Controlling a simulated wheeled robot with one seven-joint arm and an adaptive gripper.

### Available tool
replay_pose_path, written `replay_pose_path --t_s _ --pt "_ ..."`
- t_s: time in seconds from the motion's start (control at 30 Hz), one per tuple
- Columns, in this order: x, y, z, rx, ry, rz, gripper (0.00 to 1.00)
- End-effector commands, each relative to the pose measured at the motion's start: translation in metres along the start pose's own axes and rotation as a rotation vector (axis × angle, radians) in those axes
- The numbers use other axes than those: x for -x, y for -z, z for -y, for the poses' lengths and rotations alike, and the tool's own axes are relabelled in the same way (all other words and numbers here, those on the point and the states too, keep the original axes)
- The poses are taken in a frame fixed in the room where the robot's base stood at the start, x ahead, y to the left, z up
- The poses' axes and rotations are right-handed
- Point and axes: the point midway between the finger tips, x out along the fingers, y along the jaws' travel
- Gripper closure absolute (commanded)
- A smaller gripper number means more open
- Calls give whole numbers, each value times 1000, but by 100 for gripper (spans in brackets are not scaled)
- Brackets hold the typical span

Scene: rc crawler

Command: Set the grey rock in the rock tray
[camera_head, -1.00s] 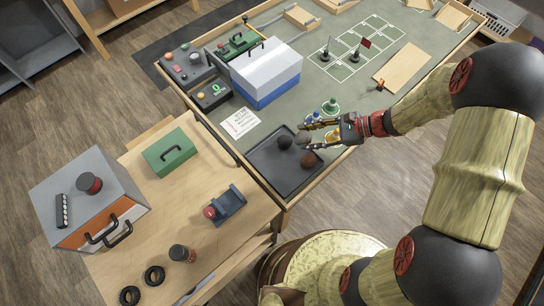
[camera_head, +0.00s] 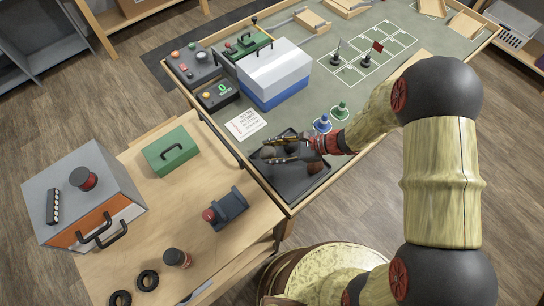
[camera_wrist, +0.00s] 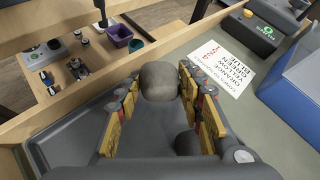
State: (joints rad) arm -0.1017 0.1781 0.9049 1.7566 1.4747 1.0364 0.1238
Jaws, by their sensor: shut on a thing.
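My gripper (camera_head: 268,151) is shut on the grey rock (camera_wrist: 160,80), which sits between the fingertips in the wrist view. In the head view they are over the left part of the dark rock tray (camera_head: 300,190), near its left edge. The rock appears held above the tray, but the exact gap cannot be told. The tray also shows at lower left in the wrist view (camera_wrist: 65,148). A dark rock (camera_wrist: 187,143) lies below, beside the right finger.
Blue and green pieces (camera_head: 323,124) stand just behind the tray. A printed card (camera_head: 245,124) and a blue-and-white box (camera_head: 265,75) are farther back. A wooden workbench (camera_head: 185,215) with a green toolbox (camera_head: 171,150) adjoins on the left.

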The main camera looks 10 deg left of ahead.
Motion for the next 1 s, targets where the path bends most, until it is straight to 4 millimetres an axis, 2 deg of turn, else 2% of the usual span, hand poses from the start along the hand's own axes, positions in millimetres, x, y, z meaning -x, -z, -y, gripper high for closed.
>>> replay_pose_path --t_s 0.03,0.2,0.63,0.67,0.93,1.0 --pt "-7 5 -3 -1 -3 0 94" --pt "-18 26 -6 -1 0 0 94" --pt "-20 30 -7 0 0 0 94" --pt "-20 30 -8 -1 0 0 61" --pt "-20 29 -7 -1 0 0 45" --pt "-20 29 -7 -1 0 0 44"
